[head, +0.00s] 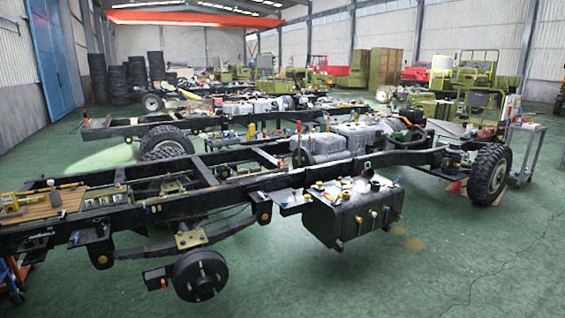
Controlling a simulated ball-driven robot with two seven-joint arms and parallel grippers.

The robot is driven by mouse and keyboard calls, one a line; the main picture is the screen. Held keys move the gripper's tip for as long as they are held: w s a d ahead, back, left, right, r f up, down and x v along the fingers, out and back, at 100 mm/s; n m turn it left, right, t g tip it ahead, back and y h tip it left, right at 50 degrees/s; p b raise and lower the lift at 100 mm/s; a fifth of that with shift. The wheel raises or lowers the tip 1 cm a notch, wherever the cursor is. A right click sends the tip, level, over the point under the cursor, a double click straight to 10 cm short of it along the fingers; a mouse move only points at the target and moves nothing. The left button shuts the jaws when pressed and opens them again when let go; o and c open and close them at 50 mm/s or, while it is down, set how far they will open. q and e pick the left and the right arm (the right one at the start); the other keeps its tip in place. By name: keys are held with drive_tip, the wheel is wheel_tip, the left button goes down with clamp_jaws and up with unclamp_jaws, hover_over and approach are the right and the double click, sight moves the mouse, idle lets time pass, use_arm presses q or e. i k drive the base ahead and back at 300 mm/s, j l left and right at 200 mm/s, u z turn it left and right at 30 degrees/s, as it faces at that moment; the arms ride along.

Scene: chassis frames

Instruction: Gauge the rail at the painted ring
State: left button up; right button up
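The black chassis frame's near rail (135,221) runs from the left edge toward the right front wheel in the head view. Its far rail lies behind it, joined by cross members. I cannot make out a painted ring on the rail at this size. A yellow tool (14,203) lies on a wooden board (38,207) across the frame at far left; I cannot tell what tool it is. Neither of my grippers is in view.
A black box-shaped tank (345,218) with small fittings on top hangs by the near rail. A bare hub (200,275) sticks out below. A front wheel (489,174) and a trolley (526,150) stand at right. Green floor at lower right is clear.

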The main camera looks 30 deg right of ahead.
sight(281, 164)
drive_tip(key=i+l, duration=0.2)
drive_tip(key=l, duration=0.15)
drive_tip(key=i+l+u, duration=0.15)
drive_tip(key=l, duration=0.2)
drive_tip(key=i+l, duration=0.15)
drive_tip(key=l, duration=0.25)
drive_tip(key=i+u, duration=0.05)
